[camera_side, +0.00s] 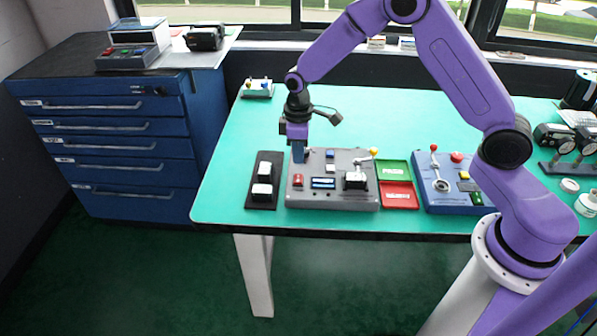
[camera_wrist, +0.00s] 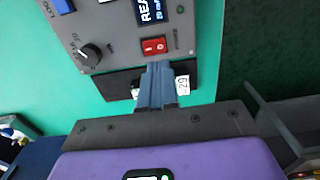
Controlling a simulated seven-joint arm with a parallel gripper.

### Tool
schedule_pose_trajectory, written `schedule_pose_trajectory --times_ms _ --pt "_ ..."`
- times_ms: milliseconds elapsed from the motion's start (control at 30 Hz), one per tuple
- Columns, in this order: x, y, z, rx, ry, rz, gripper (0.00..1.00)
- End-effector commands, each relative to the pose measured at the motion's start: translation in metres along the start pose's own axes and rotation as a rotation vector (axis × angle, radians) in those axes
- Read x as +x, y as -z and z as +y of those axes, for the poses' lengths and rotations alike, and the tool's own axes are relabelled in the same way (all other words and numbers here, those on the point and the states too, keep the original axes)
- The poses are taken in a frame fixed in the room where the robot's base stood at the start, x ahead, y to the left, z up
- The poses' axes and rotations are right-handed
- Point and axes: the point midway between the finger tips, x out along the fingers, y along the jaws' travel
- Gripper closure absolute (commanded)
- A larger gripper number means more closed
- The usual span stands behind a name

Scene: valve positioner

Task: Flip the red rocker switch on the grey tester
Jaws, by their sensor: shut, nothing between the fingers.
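The grey tester (camera_side: 334,201) lies on the green table, and part of its panel (camera_wrist: 115,22) shows in the wrist view. The red rocker switch (camera_side: 298,180) is at its left side; in the wrist view the rocker (camera_wrist: 154,45) shows white marks on its face. I cannot tell which half is pressed in. My gripper (camera_side: 299,160) points down at the left part of the tester. In the wrist view its blue fingers (camera_wrist: 157,66) are together and empty, their tips just beside the rocker. I cannot tell whether they touch it.
A black plate (camera_side: 251,194) with white blocks stands left of the tester. The tester also carries a black knob (camera_wrist: 90,54), a display (camera_side: 322,183) and a yellow-tipped lever (camera_side: 373,152). Green (camera_side: 393,169) and red (camera_side: 398,194) trays and a blue box (camera_side: 445,205) are to the right.

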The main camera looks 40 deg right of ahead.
Motion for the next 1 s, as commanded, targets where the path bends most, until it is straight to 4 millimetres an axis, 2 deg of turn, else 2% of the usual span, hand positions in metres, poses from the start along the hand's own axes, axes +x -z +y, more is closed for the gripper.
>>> schedule_pose_trajectory --times_ms 33,200,400,1000 --pt "0.011 -0.001 0.000 0.000 0.002 -0.004 1.00" --pt "0.040 -0.001 0.000 0.000 0.002 -0.003 1.00" --pt "0.060 0.000 0.000 0.000 0.000 0.000 1.00" --pt "0.070 0.000 -0.001 0.000 0.000 -0.001 1.00"
